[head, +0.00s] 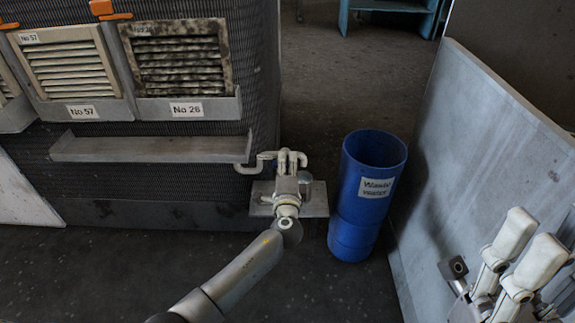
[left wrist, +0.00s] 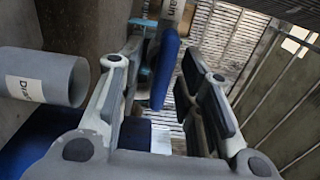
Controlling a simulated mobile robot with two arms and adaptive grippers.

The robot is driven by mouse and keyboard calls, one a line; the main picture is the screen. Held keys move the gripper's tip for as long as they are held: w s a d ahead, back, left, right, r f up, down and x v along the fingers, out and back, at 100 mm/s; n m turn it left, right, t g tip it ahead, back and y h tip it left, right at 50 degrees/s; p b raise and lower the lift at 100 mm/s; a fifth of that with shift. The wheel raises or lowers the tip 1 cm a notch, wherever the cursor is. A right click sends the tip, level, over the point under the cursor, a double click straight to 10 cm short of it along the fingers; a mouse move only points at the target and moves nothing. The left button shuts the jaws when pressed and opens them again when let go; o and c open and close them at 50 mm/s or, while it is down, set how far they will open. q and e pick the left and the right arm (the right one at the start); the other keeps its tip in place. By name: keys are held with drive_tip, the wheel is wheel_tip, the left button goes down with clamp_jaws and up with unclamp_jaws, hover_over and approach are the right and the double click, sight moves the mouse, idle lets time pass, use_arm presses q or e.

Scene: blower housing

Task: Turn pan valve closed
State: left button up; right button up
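In the head view my left gripper (head: 291,160) is at the pale drain pipe (head: 250,168) by the housing's right corner and hides the lever there.
A blue waste water bin (head: 350,215) stands just right of my left gripper. A grey ledge (head: 150,149) runs along the housing below louvred panels No 57 (head: 75,70) and No 26 (head: 180,65). A grey upright panel (head: 480,150) stands at the right.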

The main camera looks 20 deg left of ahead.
use_arm(q)
drive_tip(key=v, duration=1.2)
idle(0.3)
